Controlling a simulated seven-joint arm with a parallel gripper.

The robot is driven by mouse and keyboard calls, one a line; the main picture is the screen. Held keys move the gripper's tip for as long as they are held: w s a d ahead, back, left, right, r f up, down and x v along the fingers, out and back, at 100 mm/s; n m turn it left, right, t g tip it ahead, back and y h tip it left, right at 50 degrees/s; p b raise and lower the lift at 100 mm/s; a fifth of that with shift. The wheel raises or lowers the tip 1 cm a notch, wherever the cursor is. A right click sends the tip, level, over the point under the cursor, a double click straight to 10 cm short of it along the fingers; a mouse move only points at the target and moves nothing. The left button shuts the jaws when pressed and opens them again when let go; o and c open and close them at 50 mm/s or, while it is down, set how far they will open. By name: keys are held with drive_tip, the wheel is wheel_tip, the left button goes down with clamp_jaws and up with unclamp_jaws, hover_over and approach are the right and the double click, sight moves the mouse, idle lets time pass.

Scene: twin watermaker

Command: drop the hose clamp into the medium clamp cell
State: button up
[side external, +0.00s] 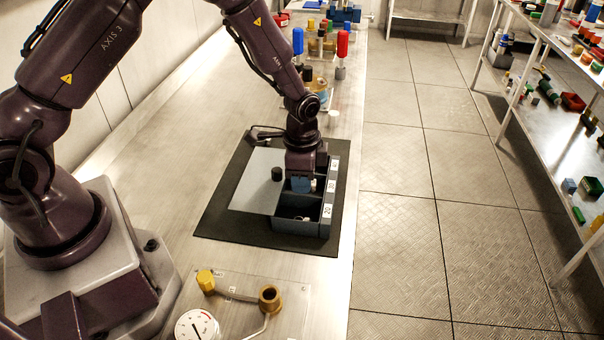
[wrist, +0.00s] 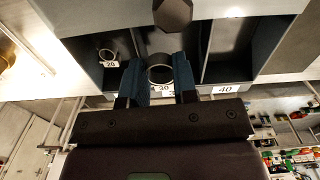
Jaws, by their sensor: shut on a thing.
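My gripper (wrist: 160,64) has blue fingers shut on a metal hose clamp (wrist: 159,57), a ring seen between the fingertips. It is over the middle cell, labelled 30 (wrist: 164,88), of a dark bin (side external: 272,228). In the side view, my gripper (side external: 300,184) points down at that middle cell; how far the clamp is below the rim is hard to tell. A smaller ring clamp (wrist: 108,54) lies in the cell labelled 20 (wrist: 109,64). The cell labelled 40 (wrist: 225,89) looks empty.
A gauge (side external: 197,326) and brass fitting (side external: 269,298) are at the near end of the bench. Coloured parts stand behind the bin.

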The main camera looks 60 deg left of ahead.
drive_tip(key=o, duration=1)
wheel_tip(320, 180, up, 13)
drive_tip(key=s+r+n+t, duration=0.2)
drive_tip(key=s+r, duration=0.3)
drive_tip(key=s, duration=0.1)
drive_tip(key=s+r+n+t, duration=0.1)
drive_tip(key=s+r+n, duration=0.2)
drive_tip(key=s+r, duration=0.3)
drive_tip(key=s+a+r+n+t, duration=0.1)
drive_tip(key=s+r+n+t, duration=0.1)
drive_tip(key=s+r, duration=0.4)
drive_tip(key=shift+s+n+t, duration=0.3)
drive_tip(key=shift+s+n, duration=0.3)
drive_tip(key=shift+s, duration=0.65)
